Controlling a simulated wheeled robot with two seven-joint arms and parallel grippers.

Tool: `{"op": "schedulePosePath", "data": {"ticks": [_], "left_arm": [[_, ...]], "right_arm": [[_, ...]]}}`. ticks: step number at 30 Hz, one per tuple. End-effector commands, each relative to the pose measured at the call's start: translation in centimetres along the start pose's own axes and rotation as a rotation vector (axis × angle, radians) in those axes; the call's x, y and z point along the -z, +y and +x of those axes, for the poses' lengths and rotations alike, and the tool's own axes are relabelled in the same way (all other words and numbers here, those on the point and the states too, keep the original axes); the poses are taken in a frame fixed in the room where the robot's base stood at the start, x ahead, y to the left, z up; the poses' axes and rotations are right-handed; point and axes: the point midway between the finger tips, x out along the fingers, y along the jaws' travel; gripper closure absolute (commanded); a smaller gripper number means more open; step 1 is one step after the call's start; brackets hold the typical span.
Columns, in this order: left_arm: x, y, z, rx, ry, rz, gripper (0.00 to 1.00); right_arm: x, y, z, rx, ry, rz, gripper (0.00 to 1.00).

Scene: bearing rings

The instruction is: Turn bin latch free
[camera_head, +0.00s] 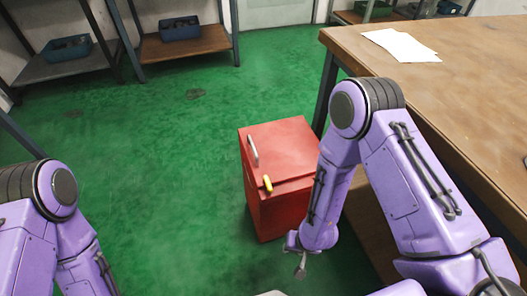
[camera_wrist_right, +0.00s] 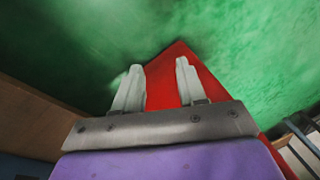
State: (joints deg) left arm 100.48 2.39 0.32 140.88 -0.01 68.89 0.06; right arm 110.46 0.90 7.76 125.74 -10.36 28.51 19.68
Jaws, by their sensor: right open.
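A red bin (camera_head: 279,179) stands on the green floor beside the wooden table, its lid closed. A yellow latch (camera_head: 267,184) sits on the bin's top near its front left edge. A pale handle (camera_head: 252,150) is on the lid's left side. My right gripper (camera_head: 301,268) hangs low at the bin's near right corner, apart from the latch. In the right wrist view its two fingers (camera_wrist_right: 157,86) are spread and empty, with the red bin (camera_wrist_right: 185,66) behind them. The latch is not visible there. My left arm is at the lower left, and its gripper is out of frame.
The wooden table (camera_head: 455,60) with white papers (camera_head: 401,45) stands at the right, close to my right arm. Shelves with blue bins (camera_head: 180,29) stand at the back left. The green floor (camera_head: 165,150) left of the red bin is clear.

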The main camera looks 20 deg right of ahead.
Motion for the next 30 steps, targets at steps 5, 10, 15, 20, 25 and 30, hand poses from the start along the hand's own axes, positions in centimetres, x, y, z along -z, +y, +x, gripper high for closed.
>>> {"op": "schedulePosePath", "data": {"ticks": [5, 10, 15, 20, 25, 30], "left_arm": [[4.9, -1.1, -11.8, 0.001, 0.002, 0.002, 0.57], [7.1, -1.5, -16.9, 0.002, 0.004, 0.003, 0.57], [8.0, -1.7, -19.0, 0.002, 0.005, 0.003, 0.57], [7.9, -1.7, -18.7, 0.002, 0.005, 0.003, 0.57], [7.8, -1.7, -18.3, 0.002, 0.005, 0.003, 0.57], [7.7, -1.7, -18.1, 0.002, 0.005, 0.003, 0.57]], "right_arm": [[5.8, -9.8, -14.2, 0.014, -0.117, -0.204, 0.60], [10.4, -14.0, -22.4, -0.085, -0.144, -0.351, 0.60], [13.2, -15.7, -26.9, -0.168, -0.132, -0.419, 0.60], [13.5, -15.5, -25.9, -0.190, -0.132, -0.430, 0.60], [13.1, -14.6, -22.1, -0.190, -0.134, -0.430, 0.60], [12.8, -13.9, -18.7, -0.188, -0.133, -0.430, 0.60]]}}
